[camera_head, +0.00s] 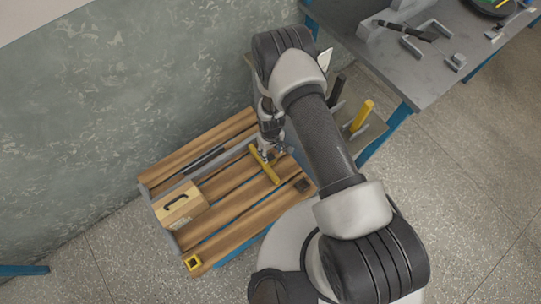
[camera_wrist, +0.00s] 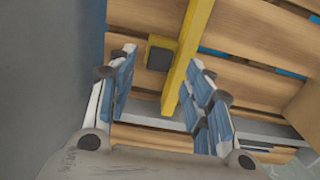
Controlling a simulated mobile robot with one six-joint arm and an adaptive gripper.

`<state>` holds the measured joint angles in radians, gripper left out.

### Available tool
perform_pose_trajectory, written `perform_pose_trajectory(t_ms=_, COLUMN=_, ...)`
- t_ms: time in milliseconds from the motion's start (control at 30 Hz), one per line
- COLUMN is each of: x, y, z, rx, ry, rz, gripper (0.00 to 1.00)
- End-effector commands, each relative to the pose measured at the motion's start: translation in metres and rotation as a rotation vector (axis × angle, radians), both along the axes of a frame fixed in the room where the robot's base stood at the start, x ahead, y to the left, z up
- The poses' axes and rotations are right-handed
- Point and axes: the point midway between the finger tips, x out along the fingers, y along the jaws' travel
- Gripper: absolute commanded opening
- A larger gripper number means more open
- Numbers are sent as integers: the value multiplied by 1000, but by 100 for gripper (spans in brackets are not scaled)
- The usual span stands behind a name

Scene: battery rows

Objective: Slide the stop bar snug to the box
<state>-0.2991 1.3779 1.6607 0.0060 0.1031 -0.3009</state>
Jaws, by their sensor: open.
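The wooden box (camera_head: 180,205) with a black handle sits at the left end of the slatted wooden pallet (camera_head: 235,212). The yellow stop bar (camera_head: 266,168) lies across the slats to the right of the box, with a clear gap between them. My gripper (camera_head: 268,151) is over the bar's far end. In the wrist view my gripper (camera_wrist: 160,68) is open. A dark block (camera_wrist: 160,54) on a yellow side piece of the stop bar (camera_wrist: 187,55) shows between the fingers. The bar passes close to the right finger; I cannot tell whether they touch.
A grey rail (camera_head: 205,167) runs along the pallet, with a dark strip (camera_head: 204,160) beside it. A wall stands behind. A grey workbench (camera_head: 435,65) is at upper right, and a yellow upright piece (camera_head: 361,115) stands beside my arm.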

Motion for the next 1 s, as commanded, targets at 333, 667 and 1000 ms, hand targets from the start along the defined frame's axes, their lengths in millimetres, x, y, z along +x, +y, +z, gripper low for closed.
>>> perform_pose_trajectory(t_ms=333, x=0, y=0, z=-35, rx=0, ry=0, rz=0, gripper=47)
perform_pose_trajectory(t_ms=667, x=0, y=0, z=-35, rx=0, ry=0, rz=0, gripper=43)
perform_pose_trajectory(t_ms=1000, x=0, y=0, z=-35, rx=0, ry=0, rz=0, gripper=20)
